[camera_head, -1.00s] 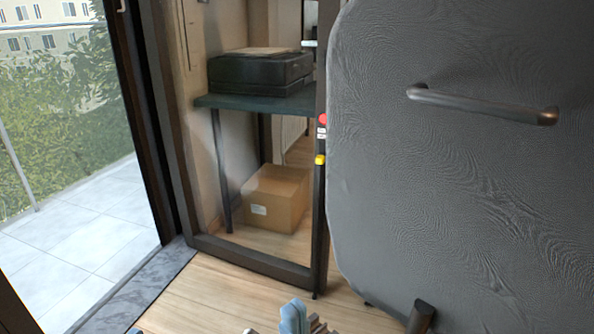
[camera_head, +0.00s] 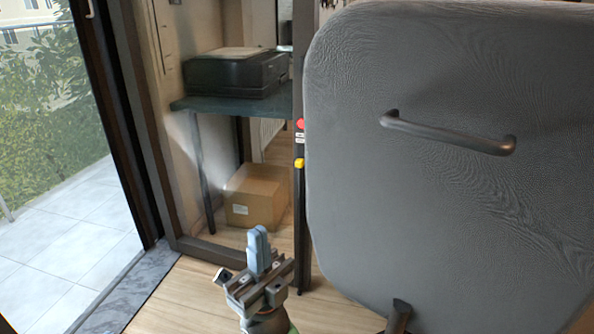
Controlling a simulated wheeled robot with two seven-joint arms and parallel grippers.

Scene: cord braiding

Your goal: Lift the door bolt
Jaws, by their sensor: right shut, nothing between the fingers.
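My right gripper (camera_head: 258,250) is at the lower middle of the head view, pointing up and away, with its two blue fingers together and nothing between them. It shows in front of the dark-framed glass door (camera_head: 298,215), left of its near upright. A red button-like piece (camera_head: 300,124) and a yellow one (camera_head: 299,163) sit on that upright, above and right of the fingertips. I cannot make out for sure which part is the door bolt. My left gripper is not in view.
A large grey rounded panel (camera_head: 440,215) with a dark bar handle (camera_head: 447,134) fills the right side. A cardboard box (camera_head: 256,194) and a dark table (camera_head: 232,106) bearing a black case (camera_head: 236,75) show at the glass door. Wooden floor (camera_head: 180,295) is clear at lower left.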

